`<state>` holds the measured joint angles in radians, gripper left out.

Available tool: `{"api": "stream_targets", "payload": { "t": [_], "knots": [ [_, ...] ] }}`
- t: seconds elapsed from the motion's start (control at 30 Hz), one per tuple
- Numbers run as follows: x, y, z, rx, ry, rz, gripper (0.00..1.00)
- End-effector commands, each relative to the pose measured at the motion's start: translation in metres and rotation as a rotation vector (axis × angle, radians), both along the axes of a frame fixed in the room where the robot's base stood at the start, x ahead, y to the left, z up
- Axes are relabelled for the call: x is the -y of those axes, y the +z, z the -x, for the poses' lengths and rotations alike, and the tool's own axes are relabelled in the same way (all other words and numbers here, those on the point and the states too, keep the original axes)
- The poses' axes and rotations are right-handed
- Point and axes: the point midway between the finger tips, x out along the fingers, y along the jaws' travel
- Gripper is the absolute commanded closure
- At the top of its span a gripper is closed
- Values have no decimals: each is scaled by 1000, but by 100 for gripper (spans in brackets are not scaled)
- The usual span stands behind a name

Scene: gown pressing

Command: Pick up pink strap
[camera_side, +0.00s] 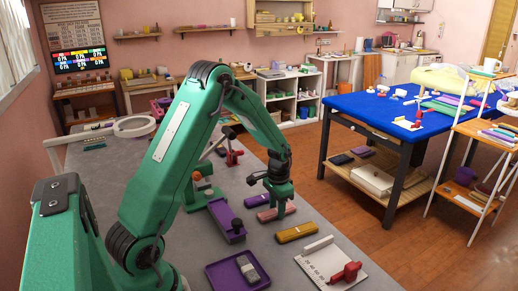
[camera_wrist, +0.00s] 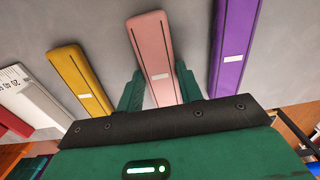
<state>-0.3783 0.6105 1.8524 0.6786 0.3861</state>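The pink strap (camera_side: 272,215) lies flat on the grey table below my gripper in the side view. In the wrist view the pink strap (camera_wrist: 152,45) runs away from me, with a dark line along it and a white label near its close end. My gripper (camera_side: 279,204) points down at the strap. In the wrist view its two green fingers (camera_wrist: 158,88) stand apart, one on each side of the strap's near part, with visible gaps. Whether the fingertips reach the table is hard to tell.
A yellow strap (camera_wrist: 78,78) lies left of the pink one and a purple strap (camera_wrist: 234,40) right of it. A white board with a red clamp (camera_side: 345,273), a purple tray (camera_side: 213,277) and a purple holder (camera_side: 222,213) are nearby on the table.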

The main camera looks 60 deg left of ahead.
Motion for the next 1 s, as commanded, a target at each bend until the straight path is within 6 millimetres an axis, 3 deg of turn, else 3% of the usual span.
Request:
{"api": "stream_targets", "payload": {
  "t": [0.03,0.1,0.57,0.87,1.0],
  "knots": [
    [0,0,0,0,0,0,76],
    [0,0,0,0,0,0,87],
    [0,7,-1,1,0,-1,87],
    [0,44,-1,4,0,-2,87],
    [27,57,4,2,-5,-1,87]
  ]
}}
